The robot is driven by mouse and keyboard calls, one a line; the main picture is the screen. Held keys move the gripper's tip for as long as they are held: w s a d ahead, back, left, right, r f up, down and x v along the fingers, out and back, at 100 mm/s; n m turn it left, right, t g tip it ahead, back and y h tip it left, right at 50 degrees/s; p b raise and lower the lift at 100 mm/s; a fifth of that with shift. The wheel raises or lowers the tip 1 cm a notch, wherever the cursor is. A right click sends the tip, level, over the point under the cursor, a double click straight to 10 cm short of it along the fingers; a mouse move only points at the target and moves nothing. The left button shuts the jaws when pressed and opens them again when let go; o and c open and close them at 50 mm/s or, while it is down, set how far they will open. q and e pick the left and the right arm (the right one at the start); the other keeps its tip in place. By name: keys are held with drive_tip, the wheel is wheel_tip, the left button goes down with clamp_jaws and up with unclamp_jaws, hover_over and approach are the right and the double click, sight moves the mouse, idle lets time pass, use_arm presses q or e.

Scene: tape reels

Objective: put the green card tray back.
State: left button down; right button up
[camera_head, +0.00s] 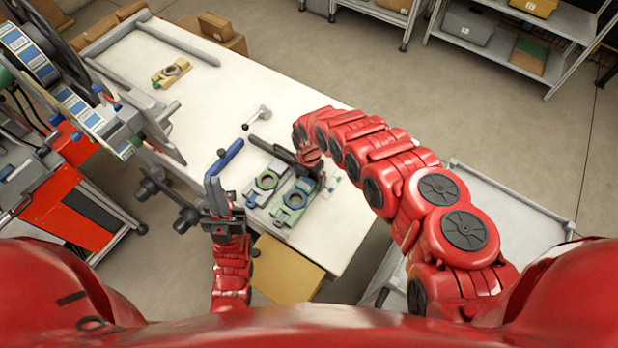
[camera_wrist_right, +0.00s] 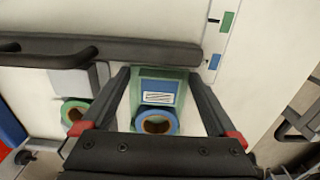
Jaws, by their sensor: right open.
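The green card tray (camera_head: 281,214) lies on the white table, with a blue-rimmed tape reel (camera_head: 295,199) on it. In the right wrist view the green tray (camera_wrist_right: 184,75) carries a blue and white card (camera_wrist_right: 158,92) above the reel. My right gripper (camera_wrist_right: 158,76) is open, its dark fingers on either side of this tray; I cannot tell whether they touch it. In the head view the right gripper (camera_head: 311,168) covers the tray's far end. My left gripper (camera_head: 215,192) is left of the trays, beside a blue bar (camera_head: 226,157); its jaws are unclear.
A grey tray with a green-rimmed reel (camera_head: 265,181) lies close left of the green tray. A dark rail (camera_wrist_right: 100,50) runs along their far ends. A yellow tray (camera_head: 160,78) lies farther back. A cardboard box (camera_head: 285,270) stands below the table edge. The table's middle is mostly clear.

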drive_tip(key=shift+r, duration=0.2)
drive_tip(key=shift+w+a+r, duration=0.1)
drive_tip(key=shift+r, duration=0.35)
wheel_tip(320, 180, up, 11)
drive_tip(key=b, duration=0.1)
